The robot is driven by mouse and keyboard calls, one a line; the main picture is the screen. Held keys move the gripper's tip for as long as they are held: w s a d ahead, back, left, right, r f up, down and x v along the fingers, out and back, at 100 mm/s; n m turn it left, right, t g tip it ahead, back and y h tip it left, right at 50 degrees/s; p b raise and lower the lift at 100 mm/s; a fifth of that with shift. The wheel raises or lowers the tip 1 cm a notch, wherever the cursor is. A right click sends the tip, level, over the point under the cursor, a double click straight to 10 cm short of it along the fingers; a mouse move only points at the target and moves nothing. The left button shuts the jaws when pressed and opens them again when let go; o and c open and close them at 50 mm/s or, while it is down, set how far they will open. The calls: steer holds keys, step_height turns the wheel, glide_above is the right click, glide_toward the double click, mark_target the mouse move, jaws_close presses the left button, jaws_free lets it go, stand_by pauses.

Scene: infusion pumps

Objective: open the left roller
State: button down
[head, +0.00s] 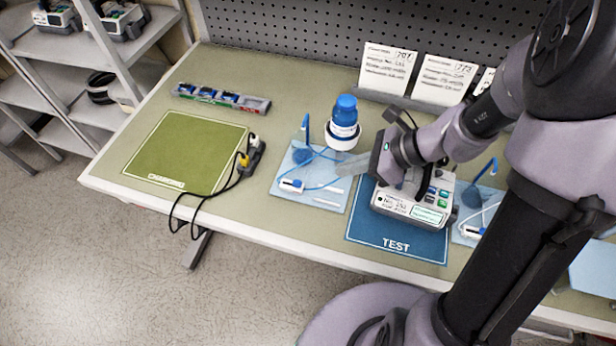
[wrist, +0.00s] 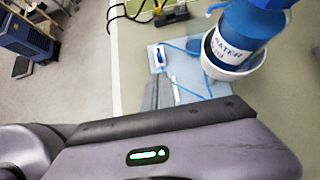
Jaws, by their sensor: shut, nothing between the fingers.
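The left roller, a small white clamp with a blue part (head: 291,185), lies near the front of the left light-blue tray (head: 335,203). In the wrist view the roller (wrist: 158,57) sits near the tray's edge. Blue tubing (head: 322,187) runs over the tray from a blue drip chamber (head: 302,153). My gripper (head: 346,168) is shut and empty. Its grey fingers point left over the tray's right side, apart from the roller; in the wrist view the fingers (wrist: 152,92) show blurred and see-through. Their exact height above the tray is hard to tell.
A blue-capped water bottle in a white cup (head: 342,137) stands behind the tray, close to my fingers. An infusion pump (head: 415,200) is on the blue TEST mat (head: 372,232) under my wrist. A power strip with a black cable (head: 250,155) is left of the tray. The green mat (head: 185,150) is bare.

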steer(key=b, duration=0.5)
glide_toward(295, 181)
steer(key=x, duration=0.3)
steer(key=d+f+x, duration=0.1)
steer(key=x, duration=0.1)
steer(key=shift+a+f, duration=0.15)
steer(key=shift+a, duration=0.05)
steer(key=shift+a+f, duration=0.2)
steer(key=shift+a, duration=0.05)
steer(key=shift+a, duration=0.1)
steer(key=a, duration=0.1)
steer(key=w+a, duration=0.1)
steer(key=a, duration=0.1)
steer(key=shift+w, duration=0.1)
steer(key=shift+r, duration=0.1)
